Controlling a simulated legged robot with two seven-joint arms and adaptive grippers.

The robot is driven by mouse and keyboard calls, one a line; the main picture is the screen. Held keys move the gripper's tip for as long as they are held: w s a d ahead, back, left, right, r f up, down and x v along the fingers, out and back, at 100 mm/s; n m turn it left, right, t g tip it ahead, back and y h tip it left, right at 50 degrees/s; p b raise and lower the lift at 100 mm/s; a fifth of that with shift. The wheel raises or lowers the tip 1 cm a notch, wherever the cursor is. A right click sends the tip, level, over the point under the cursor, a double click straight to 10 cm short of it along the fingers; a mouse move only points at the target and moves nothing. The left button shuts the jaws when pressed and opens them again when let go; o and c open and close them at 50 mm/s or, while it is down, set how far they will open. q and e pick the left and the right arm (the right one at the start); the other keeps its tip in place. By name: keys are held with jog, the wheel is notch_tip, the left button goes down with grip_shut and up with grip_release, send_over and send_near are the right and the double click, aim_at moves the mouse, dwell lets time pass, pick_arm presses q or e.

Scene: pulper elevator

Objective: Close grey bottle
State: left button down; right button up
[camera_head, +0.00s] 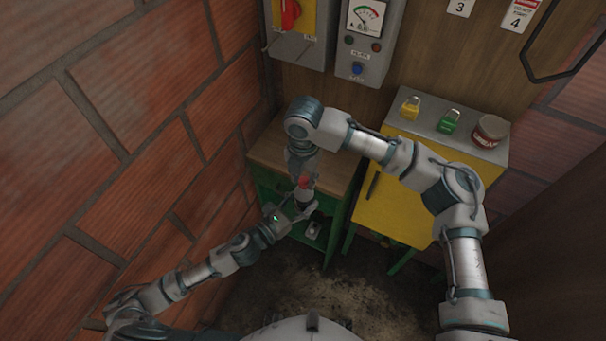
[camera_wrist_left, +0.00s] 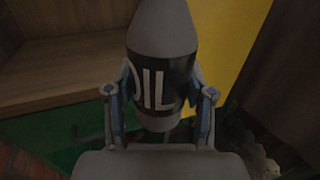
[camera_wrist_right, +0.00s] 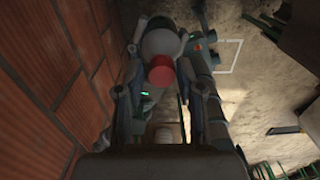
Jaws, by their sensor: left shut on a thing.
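The grey bottle (camera_wrist_left: 165,30) has a cone-shaped top and a black band lettered "OIL" in the left wrist view. My left gripper (camera_wrist_left: 160,95) is shut around its body, one finger on each side. In the head view the bottle (camera_head: 305,196) is held low, in front of the wooden-topped cabinet. A red cap (camera_head: 304,182) shows at its top end, below my right gripper (camera_head: 302,168). In the right wrist view the red cap (camera_wrist_right: 161,72) lies between the widely spaced fingers of my right gripper (camera_wrist_right: 163,78). I cannot tell whether they touch it or how it sits on the bottle.
The green cabinet with a wooden top (camera_head: 270,150) stands behind the grippers. A yellow cabinet (camera_head: 400,205) carries a yellow padlock (camera_head: 410,108), a green padlock (camera_head: 448,122) and a can (camera_head: 489,131). A brick wall (camera_head: 130,130) is close on the left.

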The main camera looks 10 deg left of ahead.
grip_shut()
jog(key=m, duration=0.5)
jog(key=shift+a, duration=0.1)
jog(key=m, duration=0.5)
jog(key=shift+m, duration=0.3)
jog(key=m, duration=0.5)
jog(key=shift+a, duration=0.1)
jog(key=m, duration=0.7)
jog(key=o, duration=0.6)
grip_release()
notch_tip(320, 180, up, 12)
